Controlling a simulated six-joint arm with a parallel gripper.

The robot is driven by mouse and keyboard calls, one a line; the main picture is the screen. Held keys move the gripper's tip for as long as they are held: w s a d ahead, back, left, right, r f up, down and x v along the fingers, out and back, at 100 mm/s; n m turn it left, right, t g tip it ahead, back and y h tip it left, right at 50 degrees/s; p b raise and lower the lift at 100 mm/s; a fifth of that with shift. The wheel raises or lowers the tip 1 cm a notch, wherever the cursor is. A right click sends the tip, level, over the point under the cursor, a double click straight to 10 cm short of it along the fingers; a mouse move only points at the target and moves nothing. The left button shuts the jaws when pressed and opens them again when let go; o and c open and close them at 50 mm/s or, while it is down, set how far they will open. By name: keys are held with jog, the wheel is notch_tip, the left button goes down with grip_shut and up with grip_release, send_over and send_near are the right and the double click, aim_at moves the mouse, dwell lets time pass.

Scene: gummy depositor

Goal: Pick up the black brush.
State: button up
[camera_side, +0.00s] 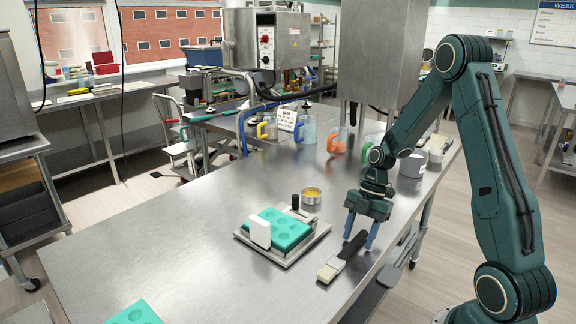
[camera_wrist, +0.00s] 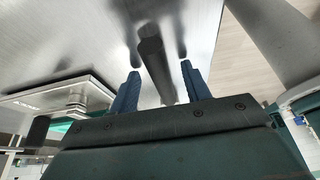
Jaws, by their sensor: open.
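The black brush (camera_side: 346,256) lies on the steel table near its right edge, its pale bristle end toward the front left and its black handle reaching back toward my gripper. My gripper (camera_side: 359,242) points down over the handle with its two blue fingers apart. In the wrist view, the dark handle (camera_wrist: 152,62) runs between the open fingers of my gripper (camera_wrist: 160,69), with a gap on each side. The fingers look low, close to the table; whether they touch it I cannot tell.
Several jugs and a grey pot (camera_side: 413,164) stand farther back. The table's front left is mostly clear.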

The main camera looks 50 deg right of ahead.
dwell(0.4)
grip_shut()
jog(key=shift+r, duration=0.2)
notch_tip(320, 180, up, 20)
jog(key=shift+f, duration=0.2)
dwell(0.6)
dwell(0.5)
